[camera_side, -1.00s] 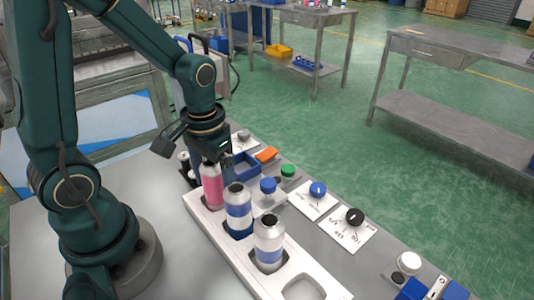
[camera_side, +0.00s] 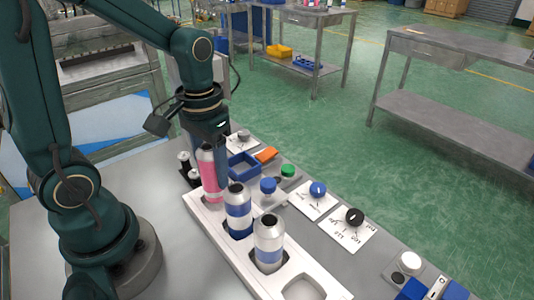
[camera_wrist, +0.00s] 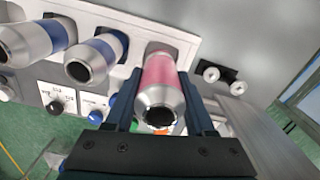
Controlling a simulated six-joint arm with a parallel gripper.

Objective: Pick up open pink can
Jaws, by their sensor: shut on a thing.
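The pink can (camera_side: 211,176) with a silver shoulder is upright at the far end of the white rack (camera_side: 262,258). Its open dark top faces me in the wrist view (camera_wrist: 160,112). My gripper (camera_wrist: 160,112) is shut on the can, with one finger on each side of it. The can looks slightly raised in its slot, but its base is hidden, so I cannot tell if it is fully clear. Two blue-banded silver cans stand in the rack beside it: one in the middle (camera_side: 237,212) and one nearer the front (camera_side: 268,240).
An empty rack slot (camera_side: 304,287) is at the near end. Right of the rack are a blue tray (camera_side: 242,165), a green button (camera_side: 288,171), a blue knob (camera_side: 318,189) and a black knob (camera_side: 355,216). Small dark-and-white parts (camera_side: 186,163) stand left of the can.

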